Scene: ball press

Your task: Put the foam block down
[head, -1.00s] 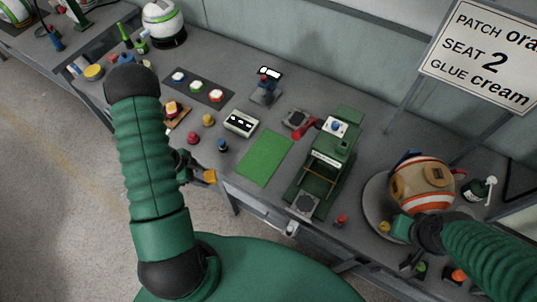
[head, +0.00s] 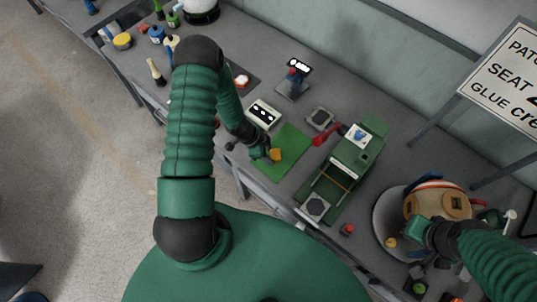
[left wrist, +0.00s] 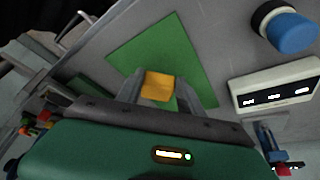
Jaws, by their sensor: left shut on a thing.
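The foam block (head: 276,156) is a small orange-yellow block. My left gripper (head: 268,154) is shut on it, over the green mat (head: 292,141). In the left wrist view the block (left wrist: 158,86) sits between the two fingers, with the mat (left wrist: 190,50) behind it. I cannot tell whether the block touches the mat or hangs just above it.
A green press (head: 345,168) with a red handle stands right of the mat. A patched ball (head: 438,203) sits on a round plate at the right. A blue-topped knob (left wrist: 290,32) shows in the left wrist view.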

